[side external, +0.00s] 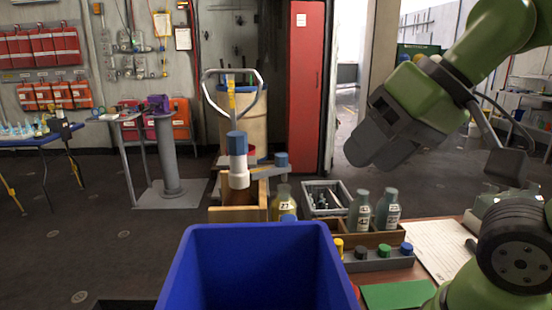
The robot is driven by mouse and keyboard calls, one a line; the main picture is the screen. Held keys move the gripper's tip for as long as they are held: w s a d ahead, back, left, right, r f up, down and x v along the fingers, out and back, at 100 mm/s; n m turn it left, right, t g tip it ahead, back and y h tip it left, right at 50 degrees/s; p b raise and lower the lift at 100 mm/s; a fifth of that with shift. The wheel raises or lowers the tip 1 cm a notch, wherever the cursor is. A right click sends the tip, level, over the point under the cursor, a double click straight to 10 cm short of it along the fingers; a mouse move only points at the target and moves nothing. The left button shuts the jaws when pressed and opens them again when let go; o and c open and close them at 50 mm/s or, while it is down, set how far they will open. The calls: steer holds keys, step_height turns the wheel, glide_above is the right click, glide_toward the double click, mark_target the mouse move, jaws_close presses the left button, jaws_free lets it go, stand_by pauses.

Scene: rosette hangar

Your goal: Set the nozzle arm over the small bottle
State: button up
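A grey bar (264,172), which looks like the nozzle arm, runs behind an upright blue-topped white cylinder (238,165) and ends near a blue knob (281,159). A yellowish bottle (282,203) stands right of the wooden box, its lower part hidden by the blue bin. Two grey-green labelled bottles (361,214) and (387,210) stand in a wooden tray to the right. I cannot tell for sure which is the small bottle. My gripper (374,144) is up at the right, above and apart from the bottles; its fingers are not clear and nothing shows in it.
A large blue bin (252,228) fills the front centre. A wooden box (235,214) and a grey crate (318,188) stand behind it. Coloured caps sit in a grey rack (383,263). A green mat (398,295) and papers (438,246) lie at the right.

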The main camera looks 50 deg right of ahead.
steer(key=shift+o, duration=0.3)
steer(key=w+d+r+g+h, duration=0.1)
steer(key=w+d+r, duration=0.1)
steer(key=w, duration=0.7)
steer(key=shift+d+r+n, duration=0.3)
steer(key=shift+d+r, duration=0.05)
steer(key=shift+d, duration=0.45)
steer(key=n+g+h, duration=0.1)
steer(key=g, duration=0.1)
glide_toward(282, 155)
steer(key=shift+t, duration=0.3)
steer(key=x, duration=0.9)
steer(key=shift+s+f, duration=0.1)
steer(key=shift+f, duration=0.15)
jaws_close()
